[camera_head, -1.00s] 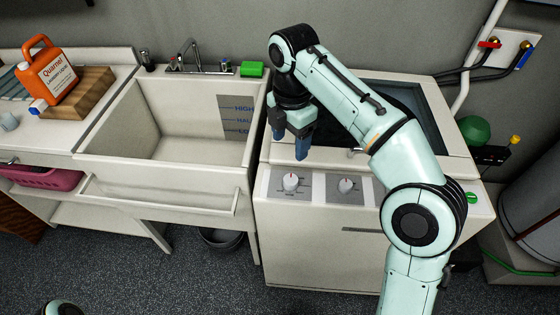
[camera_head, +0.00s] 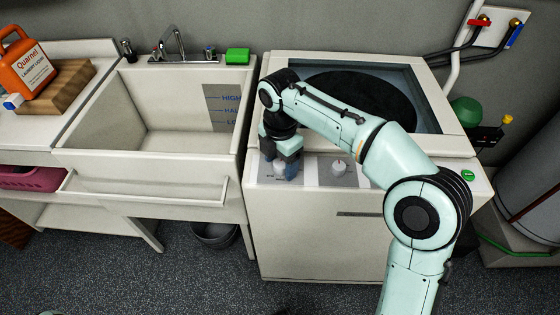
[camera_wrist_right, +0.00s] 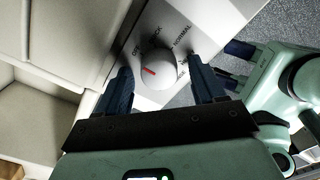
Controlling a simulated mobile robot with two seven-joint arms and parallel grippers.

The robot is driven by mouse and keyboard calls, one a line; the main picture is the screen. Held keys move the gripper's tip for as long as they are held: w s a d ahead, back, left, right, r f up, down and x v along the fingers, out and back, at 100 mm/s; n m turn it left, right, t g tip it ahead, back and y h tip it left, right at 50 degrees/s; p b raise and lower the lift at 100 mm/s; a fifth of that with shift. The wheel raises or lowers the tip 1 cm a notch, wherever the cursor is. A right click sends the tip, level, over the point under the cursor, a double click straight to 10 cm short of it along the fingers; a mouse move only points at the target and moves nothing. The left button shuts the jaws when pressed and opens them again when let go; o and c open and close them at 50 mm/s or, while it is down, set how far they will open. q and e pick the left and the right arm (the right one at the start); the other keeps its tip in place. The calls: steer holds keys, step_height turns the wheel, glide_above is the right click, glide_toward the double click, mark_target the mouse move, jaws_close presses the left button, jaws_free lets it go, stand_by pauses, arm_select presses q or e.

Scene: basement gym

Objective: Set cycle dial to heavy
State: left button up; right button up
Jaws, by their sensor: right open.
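The cycle dial (camera_head: 280,168) is a round white knob on the left part of the washer's front control panel. In the right wrist view the dial (camera_wrist_right: 155,68) shows a red mark on its left half, with the words OFF, QUICK and NORMAL printed around it. The mark's exact setting is hard to tell. My right gripper (camera_head: 281,169) is open, pointing down over the dial, one blue finger on either side of it. I see no clear contact.
A second white dial (camera_head: 339,168) sits to the right on the panel, close to my right arm. The washer (camera_head: 310,235) has a dark glass lid behind. A utility sink (camera_head: 160,155) stands to the left, with a green sponge (camera_head: 238,56) on its back ledge.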

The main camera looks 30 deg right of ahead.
steer(key=c, duration=1.1)
steer(key=shift+o, duration=0.2)
